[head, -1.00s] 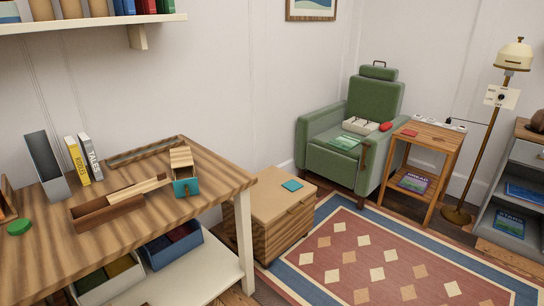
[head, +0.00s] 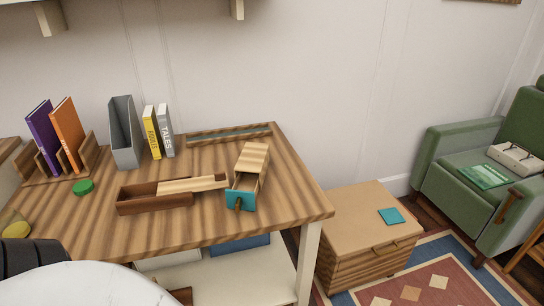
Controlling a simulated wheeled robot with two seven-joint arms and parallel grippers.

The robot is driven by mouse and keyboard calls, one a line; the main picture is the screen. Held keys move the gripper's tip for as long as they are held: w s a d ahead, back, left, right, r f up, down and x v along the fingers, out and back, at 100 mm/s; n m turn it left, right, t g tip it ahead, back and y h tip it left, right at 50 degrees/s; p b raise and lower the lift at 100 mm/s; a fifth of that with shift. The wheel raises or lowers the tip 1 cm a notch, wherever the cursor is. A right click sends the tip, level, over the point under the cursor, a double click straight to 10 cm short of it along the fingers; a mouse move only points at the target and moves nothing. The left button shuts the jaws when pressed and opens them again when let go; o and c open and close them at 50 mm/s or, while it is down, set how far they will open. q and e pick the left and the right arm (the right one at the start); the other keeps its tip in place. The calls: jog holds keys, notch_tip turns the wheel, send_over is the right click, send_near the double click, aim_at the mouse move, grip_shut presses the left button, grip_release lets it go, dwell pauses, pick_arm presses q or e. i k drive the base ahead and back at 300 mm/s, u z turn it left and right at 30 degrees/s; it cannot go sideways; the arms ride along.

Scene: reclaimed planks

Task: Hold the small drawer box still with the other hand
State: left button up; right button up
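The small drawer box (head: 254,157) stands on the wooden desk (head: 290,204), near its right end. It has a light striped wood top. Its teal-fronted drawer (head: 240,199) is pulled partly out toward the desk's front edge, and a small brown handle or tab shows on the front. Neither of my grippers is in view, and nothing is seen touching the box.
Left of the box lies a brown wooden box (head: 154,203) with a sliding lid (head: 193,184) partly off. A long tray (head: 228,134) lies behind. Books, a grey file holder (head: 125,132) and a green disc (head: 84,187) are further left. A wooden chest (head: 362,215) stands right of the desk.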

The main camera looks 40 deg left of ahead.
aim_at(243, 195)
jog(key=u, duration=0.65)
jog(key=i, duration=0.95)
jog(key=u, duration=1.1)
jog(key=i, duration=0.15)
jog(key=u, duration=0.3)
